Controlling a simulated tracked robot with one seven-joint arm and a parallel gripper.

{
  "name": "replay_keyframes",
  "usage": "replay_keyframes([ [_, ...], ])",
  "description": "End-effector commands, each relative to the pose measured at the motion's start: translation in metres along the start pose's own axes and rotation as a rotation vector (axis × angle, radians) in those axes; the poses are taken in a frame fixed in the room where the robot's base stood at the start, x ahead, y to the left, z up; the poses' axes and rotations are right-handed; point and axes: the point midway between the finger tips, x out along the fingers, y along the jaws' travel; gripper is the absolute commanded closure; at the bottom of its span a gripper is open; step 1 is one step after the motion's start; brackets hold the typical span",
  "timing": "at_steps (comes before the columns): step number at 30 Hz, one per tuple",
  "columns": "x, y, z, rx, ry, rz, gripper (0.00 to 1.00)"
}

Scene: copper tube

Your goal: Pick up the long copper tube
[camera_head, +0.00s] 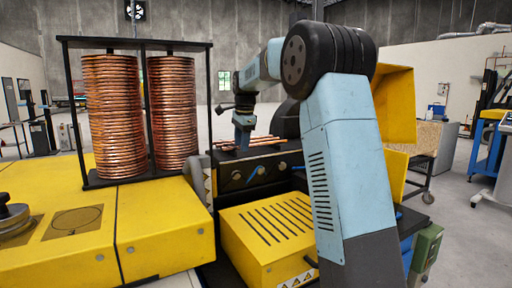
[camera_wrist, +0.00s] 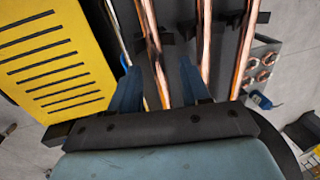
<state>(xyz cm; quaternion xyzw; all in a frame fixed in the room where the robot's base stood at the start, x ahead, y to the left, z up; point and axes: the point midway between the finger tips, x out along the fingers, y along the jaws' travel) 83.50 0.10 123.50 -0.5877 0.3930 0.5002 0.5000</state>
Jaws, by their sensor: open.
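Several copper tubes (camera_head: 262,141) lie side by side on a dark rack on the machine. In the wrist view they run away from my gripper; I cannot tell which is the longest. My gripper (camera_wrist: 160,78) is open, with its blue fingers on either side of a middle copper tube (camera_wrist: 152,42). Other tubes lie left and right of the fingers, including a right-hand tube (camera_wrist: 243,48). In the head view my gripper (camera_head: 243,142) points down at the left part of the tubes. Whether the fingers touch a tube is not clear.
A yellow slotted cover (camera_head: 268,232) stands in front of the rack. Tall copper coils (camera_head: 116,115) in a black frame (camera_head: 134,43) stand at the left on a yellow housing. A yellow panel (camera_head: 396,100) rises at the right, partly behind my arm.

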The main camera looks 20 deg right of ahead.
Motion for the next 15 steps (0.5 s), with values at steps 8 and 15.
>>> replay_keyframes([
  [8,-0.0003,0.0001,-0.0002,0.0,0.0,0.0,0.64],
  [15,-0.0004,0.0001,-0.0003,0.0,0.0,0.0,0.87],
])
